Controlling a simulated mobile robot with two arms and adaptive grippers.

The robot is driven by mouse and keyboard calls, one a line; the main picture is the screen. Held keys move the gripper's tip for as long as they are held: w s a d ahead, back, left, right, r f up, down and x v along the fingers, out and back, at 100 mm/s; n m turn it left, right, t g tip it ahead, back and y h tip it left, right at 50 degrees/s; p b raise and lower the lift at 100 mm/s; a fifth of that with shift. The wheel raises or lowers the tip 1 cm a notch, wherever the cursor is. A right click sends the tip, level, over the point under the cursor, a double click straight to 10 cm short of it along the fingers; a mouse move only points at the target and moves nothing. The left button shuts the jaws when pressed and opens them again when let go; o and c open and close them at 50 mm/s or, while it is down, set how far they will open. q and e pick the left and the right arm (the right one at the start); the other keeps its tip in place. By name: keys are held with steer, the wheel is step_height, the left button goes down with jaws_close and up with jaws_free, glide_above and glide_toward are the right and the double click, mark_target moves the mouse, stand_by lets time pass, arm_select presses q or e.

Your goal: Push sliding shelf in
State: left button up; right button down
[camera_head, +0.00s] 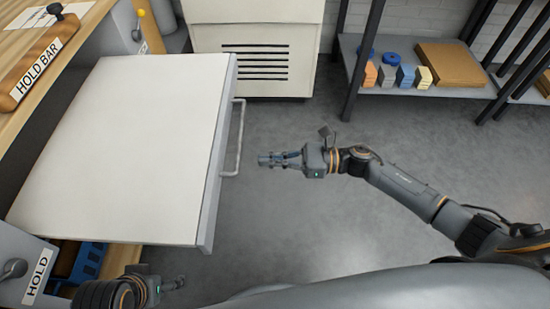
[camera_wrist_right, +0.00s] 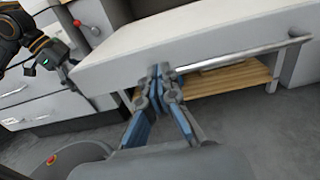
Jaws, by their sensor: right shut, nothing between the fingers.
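The sliding shelf (camera_head: 125,140) is a flat white board pulled far out of the wooden cabinet, with a grey front edge and a metal bar handle (camera_head: 238,140). My right gripper (camera_head: 262,160) is shut and empty, to the right of the handle in the head view and apart from it. In the right wrist view the closed fingers (camera_wrist_right: 158,72) overlap the shelf's front (camera_wrist_right: 190,45) near one end of the handle; contact is not clear there. My left gripper (camera_head: 178,284) is low, near the shelf's near corner; its fingers are too small to judge.
A wooden bar labelled HOLD BAR (camera_head: 38,68) and a HOLD label (camera_head: 37,277) flank the shelf. A blue item (camera_head: 88,260) lies below it. A vented cabinet (camera_head: 255,50) and a rack (camera_head: 420,85) with blocks stand behind. The grey floor right of the shelf is clear.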

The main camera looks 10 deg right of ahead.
mark_target(218, 159)
steer(key=x, duration=0.9)
steer(key=shift+w+a, duration=0.1)
steer(key=shift+a, duration=0.15)
steer(key=shift+a, duration=0.15)
